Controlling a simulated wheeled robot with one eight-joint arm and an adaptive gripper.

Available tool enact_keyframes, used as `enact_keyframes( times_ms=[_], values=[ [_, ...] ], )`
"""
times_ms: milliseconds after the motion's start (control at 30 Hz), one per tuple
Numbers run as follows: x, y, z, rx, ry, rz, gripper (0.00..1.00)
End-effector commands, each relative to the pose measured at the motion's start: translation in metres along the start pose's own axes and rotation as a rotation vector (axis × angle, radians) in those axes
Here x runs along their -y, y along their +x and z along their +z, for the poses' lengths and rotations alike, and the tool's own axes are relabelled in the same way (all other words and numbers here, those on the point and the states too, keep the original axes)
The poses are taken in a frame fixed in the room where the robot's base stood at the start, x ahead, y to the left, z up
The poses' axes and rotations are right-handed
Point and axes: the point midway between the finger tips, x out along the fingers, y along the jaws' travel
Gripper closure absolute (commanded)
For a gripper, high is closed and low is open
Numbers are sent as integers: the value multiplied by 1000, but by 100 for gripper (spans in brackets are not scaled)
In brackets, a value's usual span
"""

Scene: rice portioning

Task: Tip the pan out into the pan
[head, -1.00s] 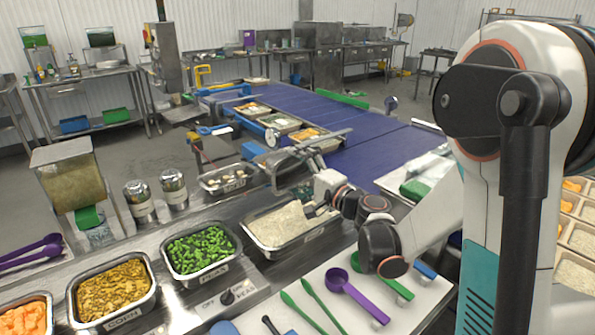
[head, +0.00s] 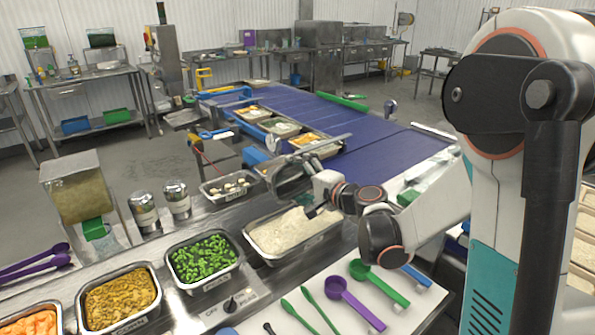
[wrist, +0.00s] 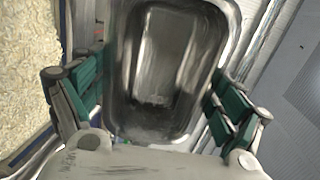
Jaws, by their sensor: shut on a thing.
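My gripper (head: 312,190) is shut on a small metal pan (head: 291,180), which it holds tilted above the far side of the counter pan of rice. In the wrist view my green-padded fingers (wrist: 158,98) sit on either side of the held pan (wrist: 185,75). Its shiny inside looks empty, with a dark patch at the near end. The counter pan (head: 299,252) is a larger steel pan set in the counter and full of pale rice (head: 288,232). The rice also shows at the left of the wrist view (wrist: 28,75). My wrist hides part of this pan.
Pans of green peas (head: 203,259) and corn (head: 118,300) stand left of the rice. A smaller pan of pale pieces (head: 228,187) is behind. A purple scoop (head: 352,302) and green scoop (head: 378,282) lie on the front board. A blue conveyor (head: 370,150) with filled trays runs behind.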

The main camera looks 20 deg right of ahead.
Motion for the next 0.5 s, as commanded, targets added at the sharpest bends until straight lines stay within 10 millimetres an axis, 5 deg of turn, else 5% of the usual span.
enact_keyframes(
  times_ms=[500],
  values=[
    [21,-3,0,0,-2,372,53]
  ],
)
